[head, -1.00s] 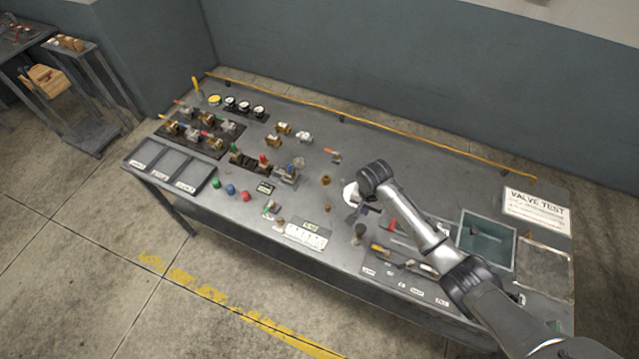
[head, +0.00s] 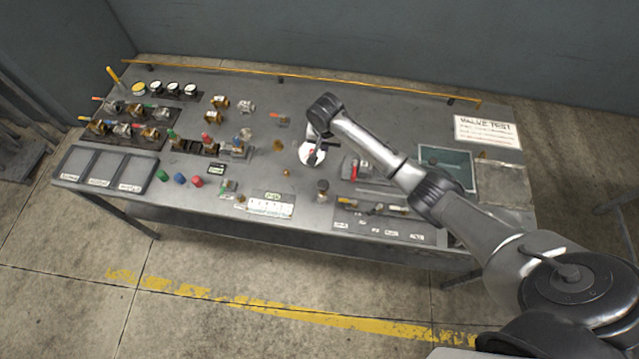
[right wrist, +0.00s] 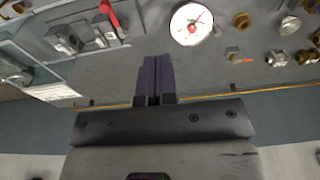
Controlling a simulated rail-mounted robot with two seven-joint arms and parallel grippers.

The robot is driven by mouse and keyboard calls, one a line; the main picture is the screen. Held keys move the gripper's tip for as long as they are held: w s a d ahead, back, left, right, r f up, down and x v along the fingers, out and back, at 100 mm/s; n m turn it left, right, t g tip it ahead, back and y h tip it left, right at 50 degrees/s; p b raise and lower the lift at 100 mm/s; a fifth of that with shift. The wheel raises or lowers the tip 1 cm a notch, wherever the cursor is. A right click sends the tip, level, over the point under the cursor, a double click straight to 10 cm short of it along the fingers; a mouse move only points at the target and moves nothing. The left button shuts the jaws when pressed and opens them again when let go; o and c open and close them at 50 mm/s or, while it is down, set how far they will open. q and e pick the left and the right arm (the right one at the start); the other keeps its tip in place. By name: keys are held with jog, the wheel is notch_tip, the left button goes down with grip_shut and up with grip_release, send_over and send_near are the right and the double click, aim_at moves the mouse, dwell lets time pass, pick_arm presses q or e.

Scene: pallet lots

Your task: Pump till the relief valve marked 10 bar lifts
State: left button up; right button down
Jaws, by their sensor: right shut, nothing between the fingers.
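My right gripper (head: 316,155) is shut and empty above the bench by the white dial gauge (head: 305,153); its closed fingers (right wrist: 155,80) show in the right wrist view. The gauge (right wrist: 192,24) has a red needle and is apart from the fingers there. A red lever (head: 354,169), seemingly the pump handle, is right of the gauge and untouched; it also shows in the wrist view (right wrist: 109,14). Brass valves with a green cap (head: 171,138) and a red cap (head: 206,141) stand in a dark rack. A 10 bar marking is not legible. My left gripper is not in view.
A water tank (head: 446,151) and the VALVE TEST sign (head: 487,130) are at the bench's right. Lever valves (head: 122,129), small gauges (head: 172,88) and a three-part tray (head: 62,166) are left. A yellow rail (head: 300,79) runs along the back edge.

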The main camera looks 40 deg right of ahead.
jog(key=w+d+n+t+h+b, duration=0.1)
jog(key=w+d+b, duration=0.1)
jog(key=d+b, duration=0.15)
pick_arm(q)
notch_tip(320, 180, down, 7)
jog(key=b, duration=0.1)
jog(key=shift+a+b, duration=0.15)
jog(key=shift+b, duration=0.2)
pick_arm(e)
notch_tip(320, 180, up, 2)
jog(key=r+m+g+y, duration=0.1)
jog(key=g+y, duration=0.1)
send_over(323, 185)
jog(key=shift+s+a+f, duration=0.1)
jog(key=shift+f, duration=0.15)
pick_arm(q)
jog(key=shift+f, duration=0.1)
pick_arm(e)
notch_tip(323, 185, down, 14)
jog(key=shift+r, duration=0.1)
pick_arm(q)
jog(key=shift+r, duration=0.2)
